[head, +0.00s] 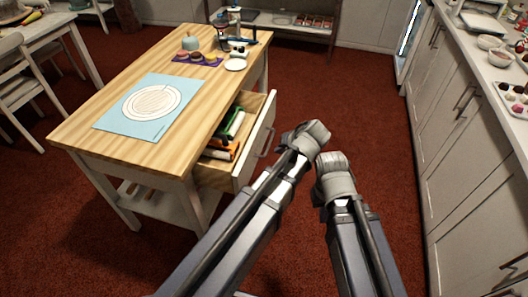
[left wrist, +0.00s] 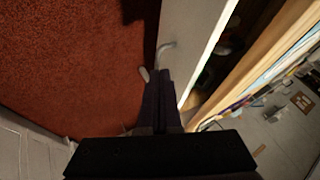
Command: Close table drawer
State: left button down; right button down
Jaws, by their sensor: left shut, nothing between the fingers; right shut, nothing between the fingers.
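The table drawer (head: 256,143) stands pulled out from the right side of the wooden table (head: 165,60). Its white front and metal handle face my arms, and several items lie inside. My left gripper (head: 308,135) is just right of the drawer front. In the left wrist view its dark fingers (left wrist: 158,88) are shut and empty, close beside the drawer's white front (left wrist: 208,45) and near its handle (left wrist: 166,46); contact cannot be told. My right gripper (head: 332,165) is shut and empty, further right, apart from the drawer. Its fingertips are hard to make out.
A blue mat (head: 150,105) with a white round pattern lies on the tabletop. White cabinets (head: 460,150) line the right side. Red carpet lies between.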

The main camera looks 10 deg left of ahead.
pick_arm(q)
jog(key=b, duration=0.8)
send_near(255, 154)
notch_tip(255, 154, down, 5)
jog(key=w+d, duration=0.1)
jog(key=w, duration=0.1)
jog(key=shift+s+a+r, duration=0.1)
jog(key=shift+a+r, duration=0.15)
jog(key=shift+a, duration=0.55)
jog(key=shift+a+r, duration=0.25)
jog(key=shift+a, duration=0.6)
jog(key=a, duration=1.6)
jog(key=shift+w+a, duration=0.25)
jog(key=shift+w, duration=0.05)
jog(key=shift+a, duration=0.45)
